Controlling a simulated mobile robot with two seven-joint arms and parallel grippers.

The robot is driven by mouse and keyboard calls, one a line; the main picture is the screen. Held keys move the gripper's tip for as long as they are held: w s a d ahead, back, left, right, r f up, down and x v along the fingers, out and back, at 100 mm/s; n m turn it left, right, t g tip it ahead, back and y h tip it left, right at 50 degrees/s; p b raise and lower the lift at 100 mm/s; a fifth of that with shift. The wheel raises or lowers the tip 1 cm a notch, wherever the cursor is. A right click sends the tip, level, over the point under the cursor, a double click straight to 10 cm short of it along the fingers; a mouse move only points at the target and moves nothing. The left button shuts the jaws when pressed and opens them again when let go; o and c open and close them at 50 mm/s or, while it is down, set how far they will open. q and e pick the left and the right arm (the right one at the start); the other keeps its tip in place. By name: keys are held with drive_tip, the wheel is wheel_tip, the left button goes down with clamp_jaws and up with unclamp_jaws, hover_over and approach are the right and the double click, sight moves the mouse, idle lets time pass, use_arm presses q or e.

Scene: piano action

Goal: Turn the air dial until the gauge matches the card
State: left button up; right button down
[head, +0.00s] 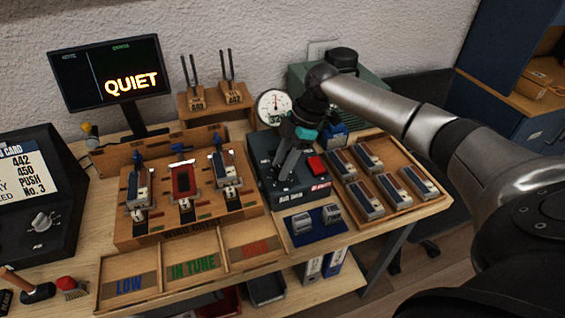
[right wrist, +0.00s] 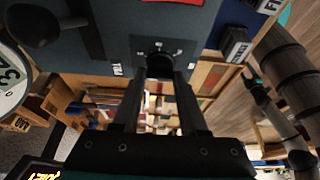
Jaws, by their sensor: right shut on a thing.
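My right gripper (head: 281,174) reaches down to the dark blue-grey box (head: 262,180) with a red button (head: 317,165). It is shut on the black air dial (right wrist: 160,65), whose knob sits between the fingertips in the right wrist view; a FULL label is beside it. In the head view the gripper hides the dial. The round white gauge (head: 272,103) stands behind the box; its digits look like 32, too small to read surely. My left gripper seems to show, small, in the wrist view (right wrist: 257,86).
A tray of several key-like blocks (head: 418,207) is right of the box. A wooden rack (head: 120,241) and bins marked LOW, IN TUNE and a third word are left and in front. A monitor (head: 110,73) reads QUIET. A blue mat (head: 315,234) holds two small blocks.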

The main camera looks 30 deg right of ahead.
drive_tip(key=shift+s+r+m+p, duration=0.15)
drive_tip(key=shift+m+p, duration=0.25)
drive_tip(key=shift+p, duration=0.45)
drive_tip(key=m+t+h+p, duration=0.1)
drive_tip(key=m+p, duration=0.3)
drive_tip(key=p, duration=0.2)
drive_tip(key=m+t+h+p, duration=0.1)
drive_tip(key=m+t+p, duration=0.1)
drive_tip(key=m+p, duration=0.2)
drive_tip(key=shift+a+r+p, duration=0.1)
drive_tip(key=shift+a+p, duration=0.05)
drive_tip(key=shift+p, duration=1.65)
drive_tip(key=shift+f+m+h+p, duration=0.2)
drive_tip(key=shift+m+h+p, duration=0.1)
drive_tip(key=shift+m+p, duration=0.85)
drive_tip(key=shift+c, duration=2.2)
unclamp_jaws()
drive_tip(key=shift+s, duration=0.1)
